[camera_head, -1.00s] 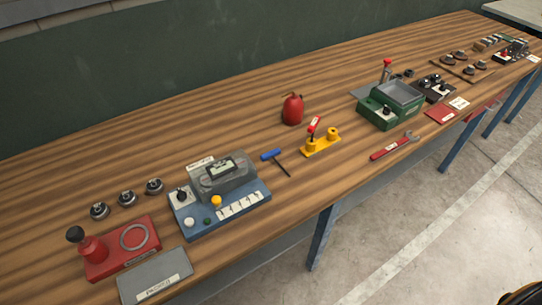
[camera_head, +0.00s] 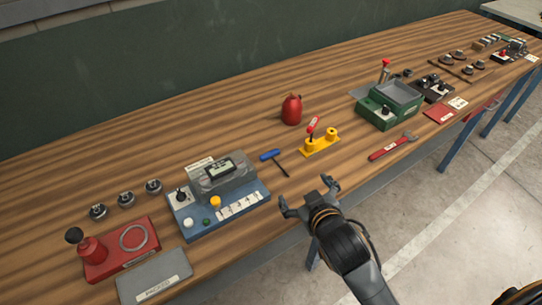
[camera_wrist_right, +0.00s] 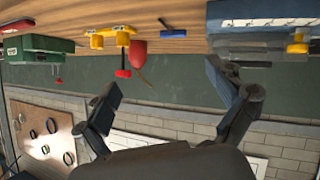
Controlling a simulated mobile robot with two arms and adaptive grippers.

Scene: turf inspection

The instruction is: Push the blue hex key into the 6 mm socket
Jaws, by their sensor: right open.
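The blue hex key (camera_head: 270,155), with a blue T-handle and a dark shaft, lies on the bench right of the blue test unit. Its blue handle also shows in the right wrist view (camera_wrist_right: 184,31). The blue test unit (camera_head: 181,226) has a row of labelled white spots (camera_head: 240,206) along its front; the labels are too small to read, so I cannot tell which is the 6 mm socket. My right gripper (camera_head: 306,194) is open and empty at the bench's front edge, below and right of the hex key, apart from it. My left gripper is out of view.
A yellow clamp block (camera_head: 320,145) with a red lever and a red canister (camera_head: 292,110) stand beyond the key. A red wrench (camera_head: 392,147) lies to the right. A red fixture (camera_head: 120,249) and a grey plate (camera_head: 155,276) are at left. Bare bench surrounds the key.

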